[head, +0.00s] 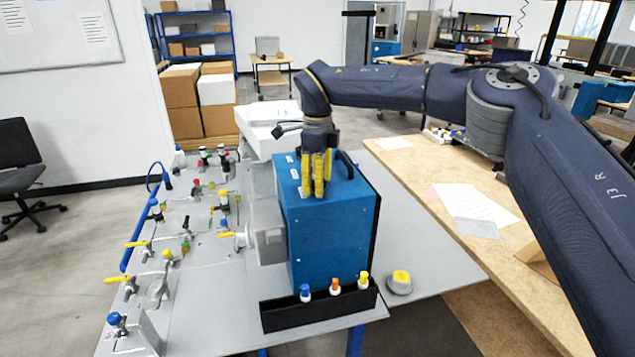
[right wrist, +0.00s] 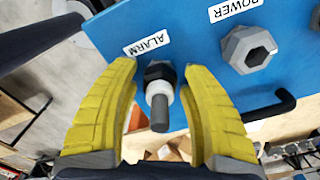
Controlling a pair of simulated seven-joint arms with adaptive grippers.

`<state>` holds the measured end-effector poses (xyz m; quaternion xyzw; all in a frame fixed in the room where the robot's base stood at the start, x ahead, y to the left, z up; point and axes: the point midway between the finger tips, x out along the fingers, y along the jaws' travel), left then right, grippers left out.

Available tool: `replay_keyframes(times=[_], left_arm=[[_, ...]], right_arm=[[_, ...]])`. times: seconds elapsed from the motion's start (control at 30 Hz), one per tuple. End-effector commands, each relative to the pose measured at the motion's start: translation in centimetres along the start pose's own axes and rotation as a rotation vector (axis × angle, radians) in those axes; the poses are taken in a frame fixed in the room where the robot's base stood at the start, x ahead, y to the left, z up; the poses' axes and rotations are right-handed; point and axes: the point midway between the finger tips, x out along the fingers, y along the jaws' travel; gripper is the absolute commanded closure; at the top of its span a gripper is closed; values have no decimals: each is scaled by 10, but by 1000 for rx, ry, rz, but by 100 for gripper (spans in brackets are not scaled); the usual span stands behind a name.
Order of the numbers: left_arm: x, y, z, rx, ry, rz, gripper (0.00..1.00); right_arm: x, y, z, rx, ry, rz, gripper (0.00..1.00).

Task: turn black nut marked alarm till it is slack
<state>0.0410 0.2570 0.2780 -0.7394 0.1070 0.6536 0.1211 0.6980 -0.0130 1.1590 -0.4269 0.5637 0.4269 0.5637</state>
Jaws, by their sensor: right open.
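The black nut (right wrist: 157,73) sits on a threaded stud on the blue analyser box, beside the label reading ALARM (right wrist: 146,43). A pale ring and the grey stud end (right wrist: 160,113) stick out from it toward the camera. My right gripper (right wrist: 161,78) is open, with one yellow finger on each side of the nut; I cannot tell whether either touches it. In the head view my right gripper (head: 316,192) points down at the top of the blue box (head: 330,235), and the nut is hidden there. My left gripper is not in view.
A grey hex nut (right wrist: 247,50) by the POWER label and a black handle (right wrist: 272,106) are close on the right in the wrist view. A black tray (head: 290,318) with small capped bottles stands before the box. Valves and fittings crowd the grey table's left side.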

Motion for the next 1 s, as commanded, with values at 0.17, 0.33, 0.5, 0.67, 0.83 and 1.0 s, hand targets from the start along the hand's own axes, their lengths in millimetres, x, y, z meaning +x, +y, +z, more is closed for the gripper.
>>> replay_keyframes(times=[0.17,0.33,0.5,0.67,0.83,1.0], left_arm=[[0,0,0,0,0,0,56],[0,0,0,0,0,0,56],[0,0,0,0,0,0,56],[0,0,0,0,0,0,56],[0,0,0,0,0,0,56],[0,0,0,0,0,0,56]], right_arm=[[0,0,0,196,0,0,55],[0,0,0,387,0,0,55],[0,0,0,579,0,0,55],[0,0,0,759,0,1,55],[0,0,0,935,0,1,55],[0,0,0,1037,0,1,55]])
